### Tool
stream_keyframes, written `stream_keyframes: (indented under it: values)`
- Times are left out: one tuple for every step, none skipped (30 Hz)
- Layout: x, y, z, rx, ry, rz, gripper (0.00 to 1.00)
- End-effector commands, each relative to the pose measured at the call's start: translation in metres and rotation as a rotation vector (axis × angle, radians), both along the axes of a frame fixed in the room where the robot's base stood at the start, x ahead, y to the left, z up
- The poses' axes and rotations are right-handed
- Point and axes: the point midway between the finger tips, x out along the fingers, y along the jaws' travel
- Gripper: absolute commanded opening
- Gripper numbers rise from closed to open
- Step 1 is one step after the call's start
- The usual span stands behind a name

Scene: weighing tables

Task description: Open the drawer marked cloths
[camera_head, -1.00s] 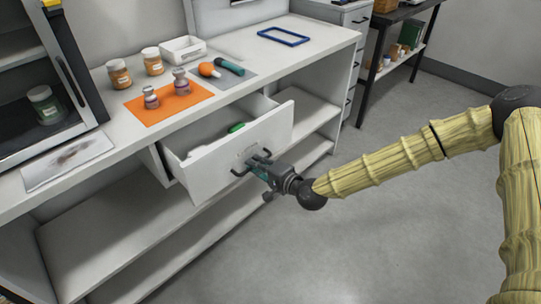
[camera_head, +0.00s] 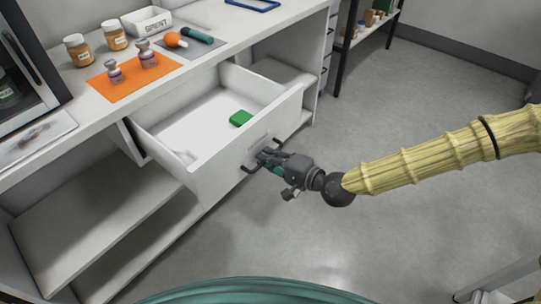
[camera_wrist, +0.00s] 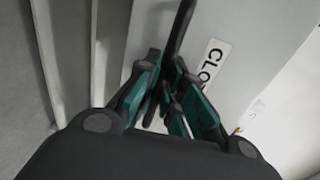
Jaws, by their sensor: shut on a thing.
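The white drawer (camera_head: 222,172) stands well out from under the counter, and its inside shows. A green block (camera_head: 240,118) lies in it, and a small pale thing (camera_head: 186,157) lies near its front left corner. My gripper (camera_head: 262,158) is at the drawer's front, shut on the dark bar handle (camera_head: 248,167). In the wrist view the teal-padded fingers (camera_wrist: 165,95) close around the dark handle (camera_wrist: 180,30). A label (camera_wrist: 213,62) beside it shows "CLO", and the rest is hidden by a finger.
On the counter are an orange mat (camera_head: 130,78) with two small bottles, two amber jars (camera_head: 78,50), a white tray (camera_head: 147,20) and a blue frame (camera_head: 252,4). Open shelves (camera_head: 90,225) lie below. The grey floor in front of the drawer is clear.

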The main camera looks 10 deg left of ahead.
Motion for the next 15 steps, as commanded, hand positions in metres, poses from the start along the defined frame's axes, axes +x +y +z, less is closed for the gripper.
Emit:
stream_keyframes:
  values:
    - [0.0010,-0.0005,0.0003,0.000,-0.002,-0.002,0.00]
    - [0.0010,-0.0005,0.0003,0.000,-0.002,-0.002,0.00]
    - [0.0010,-0.0007,0.0003,0.000,0.000,-0.002,0.00]
    - [0.0010,-0.0007,0.0003,0.000,0.000,-0.002,0.00]
    - [0.0011,-0.0007,0.0003,0.001,-0.001,-0.002,0.00]
    - [0.0011,-0.0009,0.0003,0.001,-0.001,-0.003,0.00]
    - [0.0013,-0.0010,0.0003,0.001,-0.001,-0.003,0.00]
    - [0.0013,-0.0010,0.0003,0.000,-0.001,-0.004,0.15]
    - [0.0013,-0.0010,0.0003,0.000,-0.001,-0.004,0.22]
    - [0.0012,-0.0010,0.0003,0.000,-0.001,-0.003,0.28]
    - [0.0011,-0.0009,0.0003,0.000,-0.001,-0.003,0.32]
    - [0.0010,-0.0009,0.0002,0.000,-0.001,-0.003,0.32]
    - [0.0009,-0.0009,0.0002,0.000,-0.001,-0.003,0.32]
    - [0.0008,-0.0008,0.0002,0.000,-0.001,-0.003,0.32]
    - [0.0007,-0.0008,0.0002,0.000,-0.001,-0.003,0.32]
